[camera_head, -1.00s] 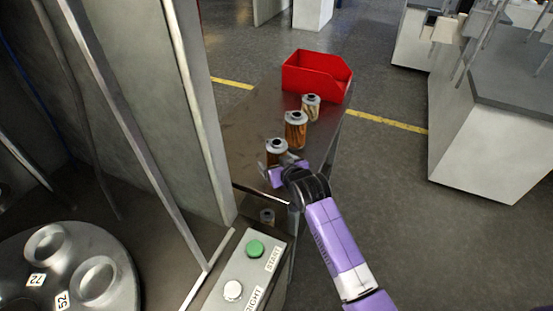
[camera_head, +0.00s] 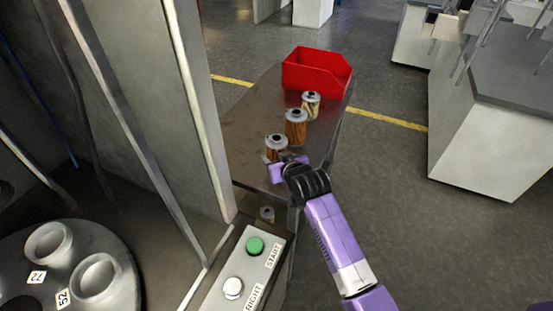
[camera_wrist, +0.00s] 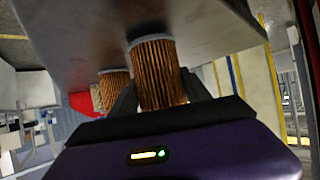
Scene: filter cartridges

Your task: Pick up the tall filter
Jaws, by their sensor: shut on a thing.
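I cannot tell for sure which is the tallest. My gripper (camera_head: 278,161) is at the nearest filter, shut on it. In the wrist view the held filter (camera_wrist: 157,75) sits between both fingers, which hide part of its sides. Another filter (camera_wrist: 110,90) shows behind it.
A red bin (camera_head: 315,75) stands at the table's far end. A small capped filter (camera_head: 267,213) sits lower, near the control box (camera_head: 240,270). A grey post (camera_head: 200,110) rises left of the table, and a turntable (camera_head: 100,235) is at lower left.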

